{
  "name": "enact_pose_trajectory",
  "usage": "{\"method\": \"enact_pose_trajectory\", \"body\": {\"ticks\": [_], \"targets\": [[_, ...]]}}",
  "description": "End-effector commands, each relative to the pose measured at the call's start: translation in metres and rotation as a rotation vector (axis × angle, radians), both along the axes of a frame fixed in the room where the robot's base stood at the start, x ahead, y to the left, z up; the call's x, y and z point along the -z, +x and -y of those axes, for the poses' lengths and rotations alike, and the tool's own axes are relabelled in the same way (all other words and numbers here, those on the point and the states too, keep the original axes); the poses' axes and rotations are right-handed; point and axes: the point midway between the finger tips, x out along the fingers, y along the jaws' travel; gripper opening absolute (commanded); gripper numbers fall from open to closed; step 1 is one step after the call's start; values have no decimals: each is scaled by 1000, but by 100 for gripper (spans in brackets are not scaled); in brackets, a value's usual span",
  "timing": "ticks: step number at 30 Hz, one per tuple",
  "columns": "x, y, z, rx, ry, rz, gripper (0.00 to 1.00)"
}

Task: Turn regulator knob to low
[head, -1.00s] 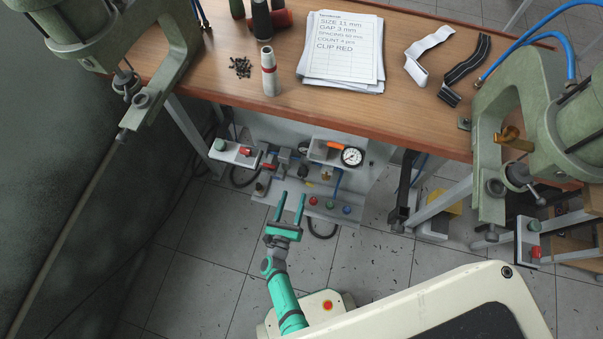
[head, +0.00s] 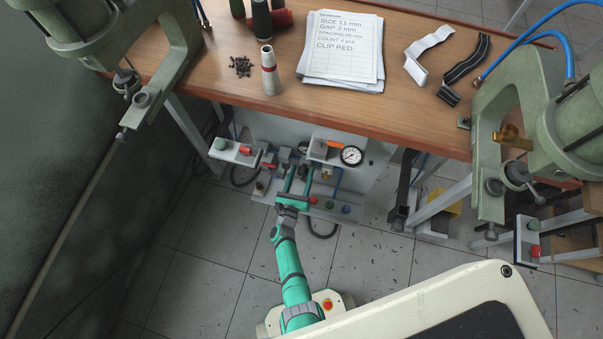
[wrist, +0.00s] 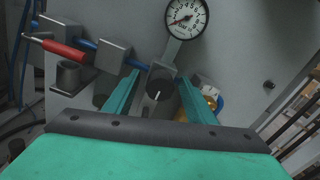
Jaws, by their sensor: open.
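The regulator knob (wrist: 158,83) is black with a white pointer line, seen in the wrist view below the round pressure gauge (wrist: 187,18). The gauge has a white dial with a red needle and also shows in the head view (head: 351,156). My gripper (head: 299,172) reaches toward the panel under the bench, its two green fingers apart. In the wrist view the fingers (wrist: 160,85) stand on either side of the knob with a gap at each side. I cannot tell how deep the tips are relative to the knob. The knob is not clear in the head view.
A red-handled valve (wrist: 62,50) and blue tubing lie left of the knob. Coloured buttons (head: 346,210) line the panel's lower front. The wooden bench (head: 220,75) overhangs the panel. Large green presses (head: 505,140) stand at both sides.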

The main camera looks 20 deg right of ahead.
Motion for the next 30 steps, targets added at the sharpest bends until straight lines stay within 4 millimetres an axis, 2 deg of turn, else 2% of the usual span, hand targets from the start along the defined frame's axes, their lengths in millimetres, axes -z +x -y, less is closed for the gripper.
{"method": "enact_pose_trajectory", "body": {"ticks": [7, 8, 12, 13, 23, 30], "targets": [[0, 0, 1, 1, 0, -1, 50], [0, 0, 1, 1, 0, -1, 48], [0, 0, 1, 0, 0, -1, 15], [0, 0, 1, 0, 0, -1, 9], [0, 0, 0, -1, -27, -19, 9], [1, 0, -1, -1, -134, -91, 9]]}}
